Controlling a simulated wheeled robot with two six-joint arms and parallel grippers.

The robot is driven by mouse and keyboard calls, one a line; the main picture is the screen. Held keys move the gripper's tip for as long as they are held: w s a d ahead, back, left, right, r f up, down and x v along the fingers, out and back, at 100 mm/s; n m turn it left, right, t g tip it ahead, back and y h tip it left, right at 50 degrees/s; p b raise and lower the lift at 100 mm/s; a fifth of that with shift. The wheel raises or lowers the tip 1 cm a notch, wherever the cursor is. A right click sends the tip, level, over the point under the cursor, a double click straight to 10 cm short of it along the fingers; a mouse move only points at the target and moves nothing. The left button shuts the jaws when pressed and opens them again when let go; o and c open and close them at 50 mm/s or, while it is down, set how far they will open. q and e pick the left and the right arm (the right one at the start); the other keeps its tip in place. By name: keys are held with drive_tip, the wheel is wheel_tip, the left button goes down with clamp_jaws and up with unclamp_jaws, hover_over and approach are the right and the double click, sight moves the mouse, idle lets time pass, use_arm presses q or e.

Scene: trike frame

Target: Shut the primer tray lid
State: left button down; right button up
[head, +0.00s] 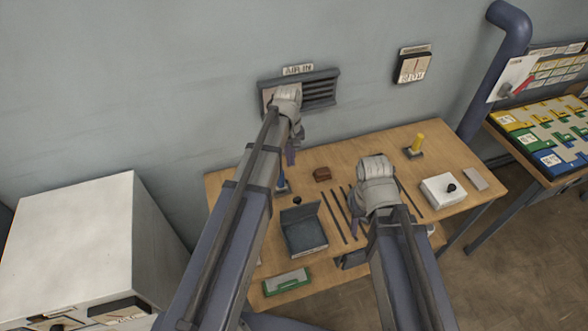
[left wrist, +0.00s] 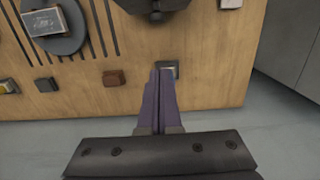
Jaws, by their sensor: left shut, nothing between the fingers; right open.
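The primer tray (head: 305,240) is a dark grey box on the wooden bench, between my two arms in the head view. Its lid (head: 300,214) stands raised along the back edge, with a black knob at the top. In the left wrist view the dark lid with its knob (left wrist: 156,15) is cut off at the top edge. My left gripper (head: 290,157) is shut and empty, behind the tray near the wall; its purple fingers also show in the left wrist view (left wrist: 162,72). My right gripper (head: 357,207) is open over the bench, right of the tray, partly hidden by its own wrist.
A green-and-grey box (head: 287,282) sits at the front edge. A wall vent (head: 320,91) is behind.

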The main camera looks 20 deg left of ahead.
sight(298, 207)
use_arm(q)
drive_tip(key=s+d+f+b, duration=0.2)
drive_tip(key=s+f+b, duration=0.1)
drive_tip(key=f+b, duration=0.6)
drive_tip(key=shift+s+d+f+b, duration=0.25)
drive_tip(key=shift+s+f+b, duration=0.15)
drive_tip(key=shift+f, duration=0.2)
drive_tip(key=shift+s, duration=0.1)
drive_tip(key=shift+s+d+r+t, duration=0.15)
drive_tip(key=shift+s+d+t, duration=0.1)
drive_tip(key=shift+s+t, duration=0.05)
